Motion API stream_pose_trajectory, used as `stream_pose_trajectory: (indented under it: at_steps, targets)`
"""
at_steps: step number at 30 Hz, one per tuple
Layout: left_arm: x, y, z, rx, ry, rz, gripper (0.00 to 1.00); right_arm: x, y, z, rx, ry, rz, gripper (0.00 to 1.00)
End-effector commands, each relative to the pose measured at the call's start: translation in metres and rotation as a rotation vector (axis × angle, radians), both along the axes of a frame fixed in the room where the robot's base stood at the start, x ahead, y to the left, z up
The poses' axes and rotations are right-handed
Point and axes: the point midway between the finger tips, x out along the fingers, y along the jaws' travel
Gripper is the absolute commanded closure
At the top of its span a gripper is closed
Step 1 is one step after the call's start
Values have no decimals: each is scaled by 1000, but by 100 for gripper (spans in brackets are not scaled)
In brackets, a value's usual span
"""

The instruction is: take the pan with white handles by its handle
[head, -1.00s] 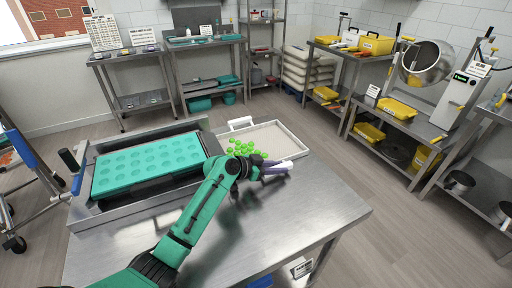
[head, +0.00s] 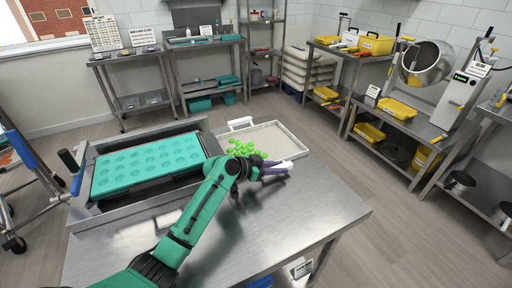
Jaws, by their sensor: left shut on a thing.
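The pan with white handles (head: 292,138) is a shallow, light rectangular tray on the steel table, just right of the teal mould. One white handle (head: 240,122) shows on its far left side. Several bright green pieces (head: 240,148) lie at its left end. My left gripper (head: 278,168) reaches over the near side of the pan and is shut on the pan's near white handle, which the fingers largely cover. The exact grip is too small to see clearly. My right gripper is out of view.
A teal mould (head: 148,163) with rows of cavities sits in a metal frame (head: 120,214) at the left. The steel table top (head: 310,203) is clear at the front right. Shelves and a steel bench (head: 405,122) with yellow bins stand beyond the floor.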

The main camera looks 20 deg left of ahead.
Motion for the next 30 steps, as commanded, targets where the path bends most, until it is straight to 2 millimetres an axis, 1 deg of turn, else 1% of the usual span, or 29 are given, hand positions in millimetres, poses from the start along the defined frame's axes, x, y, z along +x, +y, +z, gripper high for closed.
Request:
stream_pose_trajectory:
  at_steps: [11,20,23,28,30]
  targets:
    - [0,0,-1,2,2,-1,100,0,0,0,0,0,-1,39]
    - [0,0,4,2,-2,0,100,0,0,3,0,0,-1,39]
    - [0,1,15,2,-3,1,100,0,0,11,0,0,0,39]
    - [1,1,45,2,-5,0,100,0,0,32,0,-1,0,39]
    - [-11,-12,43,1,2,-4,100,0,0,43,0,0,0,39]
